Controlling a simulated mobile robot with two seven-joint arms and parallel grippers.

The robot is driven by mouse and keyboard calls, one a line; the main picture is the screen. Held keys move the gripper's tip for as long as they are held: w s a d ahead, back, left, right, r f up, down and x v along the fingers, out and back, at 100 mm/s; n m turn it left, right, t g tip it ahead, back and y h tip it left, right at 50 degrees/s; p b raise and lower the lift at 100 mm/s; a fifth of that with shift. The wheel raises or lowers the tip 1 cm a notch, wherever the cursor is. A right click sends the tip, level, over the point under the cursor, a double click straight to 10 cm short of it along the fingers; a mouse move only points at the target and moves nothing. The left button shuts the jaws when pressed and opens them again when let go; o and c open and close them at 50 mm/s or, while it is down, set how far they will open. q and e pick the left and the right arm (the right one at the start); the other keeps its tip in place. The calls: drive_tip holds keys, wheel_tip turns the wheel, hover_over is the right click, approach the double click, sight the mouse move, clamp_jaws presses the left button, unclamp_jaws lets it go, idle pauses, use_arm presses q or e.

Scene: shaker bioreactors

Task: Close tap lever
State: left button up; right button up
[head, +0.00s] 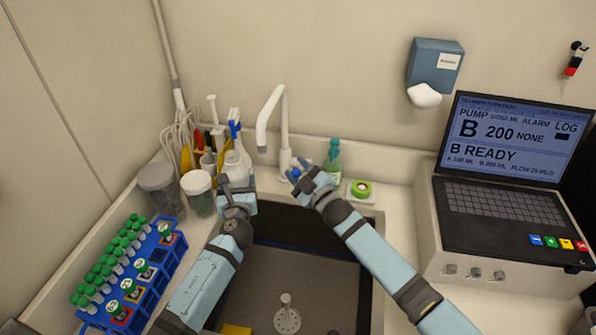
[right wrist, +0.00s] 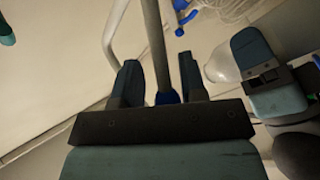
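The white tap (head: 285,125) stands behind the sink with its spout arching left. A blue part at the tap's base, likely the lever (head: 295,173), shows beside my right gripper (head: 306,180). In the right wrist view a grey rod with a blue end (right wrist: 167,96) lies between the two dark fingers of my right gripper (right wrist: 158,75). The fingers are apart, with gaps visible on both sides of the rod. My left gripper (head: 238,184) is by the white bottles left of the tap; its fingers look apart and hold nothing visible.
A green bottle (head: 333,157) and a green tape roll (head: 361,189) stand right of the tap. A blue tube rack (head: 165,255) is front left. The laptop (head: 505,185) is at right.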

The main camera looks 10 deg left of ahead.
drive_tip(key=shift+s+d+f, duration=0.15)
drive_tip(key=b+v, duration=0.1)
drive_tip(key=v, duration=1)
drive_tip(key=shift+d, duration=0.3)
drive_tip(key=shift+s, duration=0.1)
